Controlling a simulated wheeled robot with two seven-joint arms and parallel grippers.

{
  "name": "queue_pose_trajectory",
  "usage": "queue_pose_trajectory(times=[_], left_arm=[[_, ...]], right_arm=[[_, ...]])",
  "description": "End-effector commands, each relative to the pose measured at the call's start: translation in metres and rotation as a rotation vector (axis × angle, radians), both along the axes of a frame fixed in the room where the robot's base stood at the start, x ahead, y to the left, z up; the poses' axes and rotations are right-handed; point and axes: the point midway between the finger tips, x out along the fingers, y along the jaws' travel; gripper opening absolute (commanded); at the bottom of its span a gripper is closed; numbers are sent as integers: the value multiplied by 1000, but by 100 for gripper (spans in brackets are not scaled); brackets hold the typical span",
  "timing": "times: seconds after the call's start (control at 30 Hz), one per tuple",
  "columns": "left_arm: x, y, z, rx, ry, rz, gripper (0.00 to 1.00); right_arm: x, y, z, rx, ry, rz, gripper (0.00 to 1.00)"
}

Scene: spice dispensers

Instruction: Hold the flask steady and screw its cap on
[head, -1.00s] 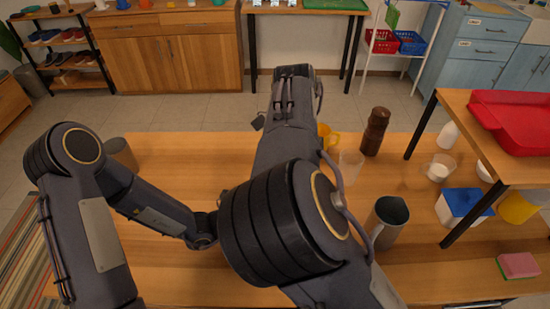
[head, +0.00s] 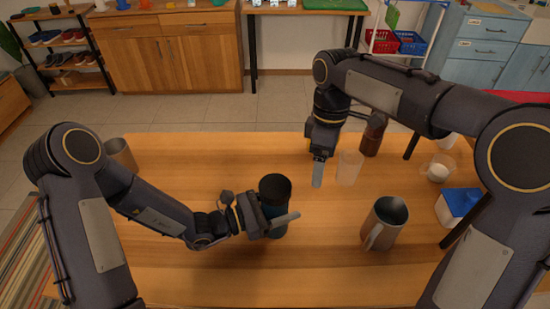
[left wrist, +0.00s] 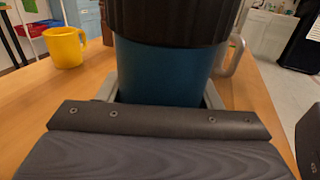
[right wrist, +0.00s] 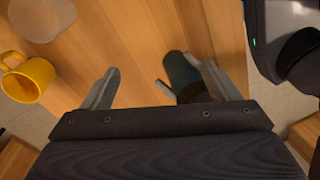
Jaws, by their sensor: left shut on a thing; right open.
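The flask has a teal-blue body (head: 277,226) and stands upright at the middle of the table. Its dark ribbed cap (head: 275,188) sits on top; I cannot tell how tightly. My left gripper (head: 280,222) is shut around the body below the cap. In the left wrist view, the flask body (left wrist: 165,72) lies between the fingers under the cap (left wrist: 168,20). My right gripper (head: 318,172) is open and empty, behind and right of the flask, with fingers downward. In the right wrist view, the flask (right wrist: 181,70) shows beyond the right finger, which partly hides it.
A grey metal pitcher (head: 383,228) stands right of the flask. A clear cup (head: 349,167) and a brown shaker (head: 372,137) are close to my right gripper. A yellow mug (right wrist: 28,78) is nearby. The table front left is clear.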

Motion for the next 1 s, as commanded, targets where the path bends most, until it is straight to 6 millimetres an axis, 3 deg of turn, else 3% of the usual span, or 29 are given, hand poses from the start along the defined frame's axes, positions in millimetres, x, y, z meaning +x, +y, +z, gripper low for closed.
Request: queue_pose_trajectory(times=[0.03, 0.2, 0.4, 0.6, 1.0], left_arm=[[0, 0, 0, 0, 0, -1, 0], [0, 0, 0, 0, 0, -1, 0], [0, 0, 0, 0, 0, -1, 0], [0, 0, 0, 0, 0, -1, 0], [0, 0, 0, 0, 0, -1, 0]], right_arm=[[-6, 22, 0, 11, -6, 168, 83], [-19, 65, 17, 41, -71, 658, 83], [-31, 94, 35, 59, -134, 1012, 83], [-35, 102, 41, 63, -156, 1120, 83], [-35, 102, 35, 63, -154, 1119, 83]])
